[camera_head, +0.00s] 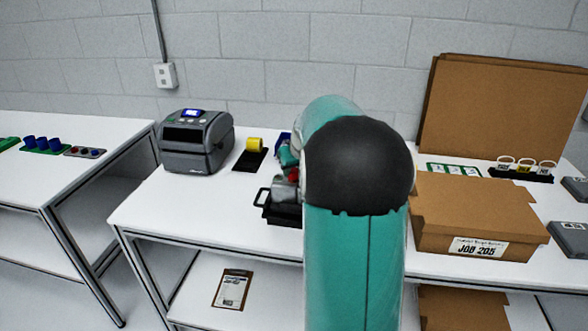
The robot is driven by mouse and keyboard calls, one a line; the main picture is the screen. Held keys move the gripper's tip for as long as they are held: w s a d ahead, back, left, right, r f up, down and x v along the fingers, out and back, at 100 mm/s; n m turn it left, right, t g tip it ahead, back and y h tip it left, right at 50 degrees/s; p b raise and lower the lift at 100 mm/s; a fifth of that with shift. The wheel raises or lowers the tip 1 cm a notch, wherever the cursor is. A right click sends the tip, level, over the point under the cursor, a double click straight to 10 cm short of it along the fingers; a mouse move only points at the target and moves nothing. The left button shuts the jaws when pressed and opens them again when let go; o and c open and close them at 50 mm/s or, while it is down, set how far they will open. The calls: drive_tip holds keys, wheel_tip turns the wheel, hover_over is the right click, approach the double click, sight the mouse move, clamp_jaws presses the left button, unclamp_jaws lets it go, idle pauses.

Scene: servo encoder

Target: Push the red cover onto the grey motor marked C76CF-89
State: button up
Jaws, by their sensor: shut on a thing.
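The red cover (293,175) shows as a small red patch just left of my teal arm, at my gripper (289,165). My gripper is mostly hidden by the arm, but it is shut on the cover. A grey motor (285,190) sits directly below the red patch, in a black holder (267,212) with a handle on the white table. The cover looks very close to the motor; I cannot tell whether they touch. The motor's marking cannot be read from here.
A grey label printer (197,141) and a yellow roll on a black stand (254,146) stand to the left. A cardboard box marked JOB 205 (450,217) stands to the right. The table's left front (190,215) is clear.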

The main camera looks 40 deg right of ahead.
drive_tip(key=shift+f, duration=0.75)
idle(1.0)
drive_tip(key=o, duration=1)
drive_tip(key=shift+a, duration=0.1)
drive_tip(key=shift+c, duration=0.2)
drive_tip(key=shift+o, duration=0.2)
drive_tip(key=shift+s, duration=0.1)
drive_tip(key=shift+f, duration=0.1)
drive_tip(key=shift+d, duration=0.2)
drive_tip(key=shift+d+r, duration=0.15)
drive_tip(key=shift+r, duration=0.55)
drive_tip(key=shift+a+r, duration=0.15)
drive_tip(key=shift+r, duration=1)
drive_tip(key=shift+a+r, duration=0.15)
drive_tip(key=shift+r, duration=1)
